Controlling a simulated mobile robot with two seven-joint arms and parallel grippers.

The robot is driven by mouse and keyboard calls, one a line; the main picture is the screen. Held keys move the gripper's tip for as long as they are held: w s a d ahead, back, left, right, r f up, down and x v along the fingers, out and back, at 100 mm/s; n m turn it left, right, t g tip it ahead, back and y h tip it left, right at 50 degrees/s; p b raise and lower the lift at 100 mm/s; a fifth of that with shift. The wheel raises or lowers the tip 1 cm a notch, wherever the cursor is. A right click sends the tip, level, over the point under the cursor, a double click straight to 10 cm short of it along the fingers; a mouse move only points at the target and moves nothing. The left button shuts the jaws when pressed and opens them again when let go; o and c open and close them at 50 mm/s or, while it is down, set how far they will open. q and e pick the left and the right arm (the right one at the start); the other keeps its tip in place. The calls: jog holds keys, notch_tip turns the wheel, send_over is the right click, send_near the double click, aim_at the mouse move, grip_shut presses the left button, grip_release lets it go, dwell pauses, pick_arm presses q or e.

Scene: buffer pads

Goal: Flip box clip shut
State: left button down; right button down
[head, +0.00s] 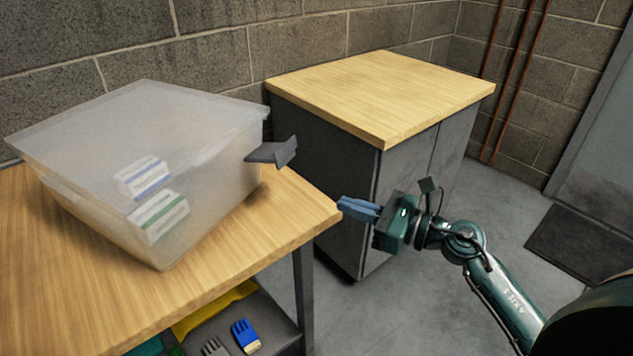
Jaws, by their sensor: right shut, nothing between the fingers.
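A translucent lidded plastic box (85,150) stands on the wooden table at the left. Two small labelled cartons show through its wall, one with a blue stripe (143,177) and one with a green stripe (160,215). A dark grey clip (272,152) sticks outward from the box's right end, below the lid rim, so it stands open. My right gripper (341,204) is shut and empty, its blue fingers pointing left. It is to the right of and lower in the picture than the clip, apart from it, near the table's right corner. My left gripper is not in view.
The wooden table (60,295) has a free strip in front of the box. A grey cabinet with a wooden top (380,90) stands behind my right gripper.

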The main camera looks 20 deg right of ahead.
aim_at(271, 156)
jog(key=p+x, duration=0.1)
jog(key=x, duration=0.9)
jog(key=shift+r, duration=0.1)
jog(key=r, duration=0.1)
jog(key=r+p, duration=0.1)
jog(key=shift+w+a+r, duration=0.15)
jog(key=shift+w+r, duration=0.05)
jog(key=shift+r, duration=0.05)
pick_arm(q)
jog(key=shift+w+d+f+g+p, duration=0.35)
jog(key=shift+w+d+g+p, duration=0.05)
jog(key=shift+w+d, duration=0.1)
pick_arm(e)
jog(key=shift+w+a+r, duration=0.1)
jog(key=shift+w+r, duration=0.05)
jog(key=shift+r, duration=0.45)
